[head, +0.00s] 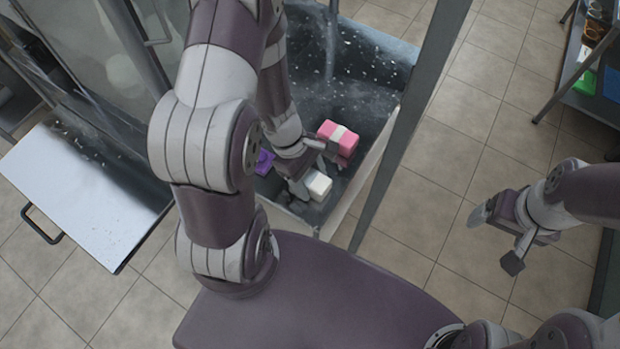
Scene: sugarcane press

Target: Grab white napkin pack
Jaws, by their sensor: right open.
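A small white pack (319,184), which looks like the white napkin pack, lies in the dark, wet bin (378,88). My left gripper (316,167) is down in the bin just above and beside the white pack. Its fingers look spread apart, one near the white pack and one by a pink pack with a white band (338,138). I cannot tell whether a finger touches either pack. My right gripper (496,238) is open and empty over the tiled floor at the right.
A purple item (265,161) lies in the bin, partly hidden by my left arm. A slanted metal post (408,120) stands at the bin's right side. A metal tray with a handle (80,190) is at the left. A shelf with goods (597,70) is at the upper right. The floor between is clear.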

